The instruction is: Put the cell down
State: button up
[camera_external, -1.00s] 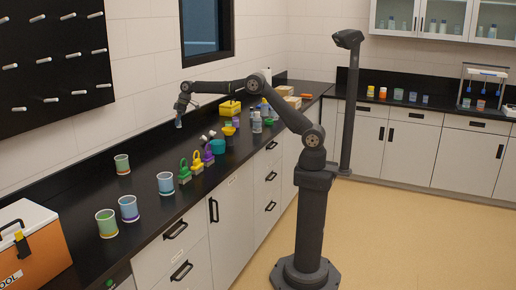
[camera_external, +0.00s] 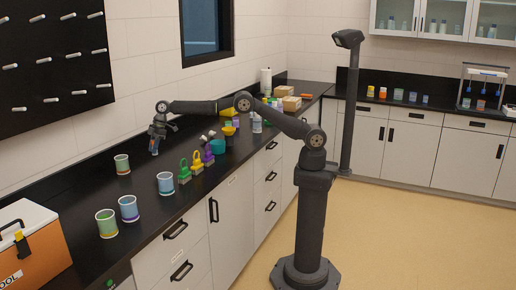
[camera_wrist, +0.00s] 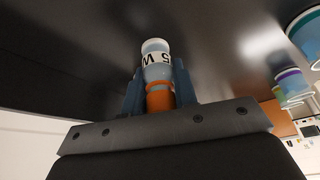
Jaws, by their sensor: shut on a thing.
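In the external view my gripper (camera_external: 155,147) points down over the black counter (camera_external: 135,190), behind the cups. The cell is too small and covered there to make out clearly. I cannot tell whether it touches the counter.
A green-banded cup (camera_external: 122,164) stands left of my gripper, and a blue cup (camera_external: 166,183) stands in front. Green (camera_external: 184,171), yellow (camera_external: 197,161) and purple (camera_external: 208,154) padlock-like items stand to the right. A cooler box (camera_external: 35,250) is at far left. Bare counter lies around my gripper.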

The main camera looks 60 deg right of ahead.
jog(key=a+f, duration=0.2)
jog(key=a, duration=0.1)
jog(key=a+f, duration=0.1)
jog(key=shift+s+a, duration=0.15)
jog(key=shift+a, duration=0.15)
jog(key=shift+f, duration=1.85)
jog(key=shift+f, duration=0.2)
jog(key=o, duration=1)
jog(key=shift+r, duration=0.3)
jog(key=v, duration=1.1)
jog(key=shift+d+r, duration=0.2)
jog(key=shift+r, duration=0.2)
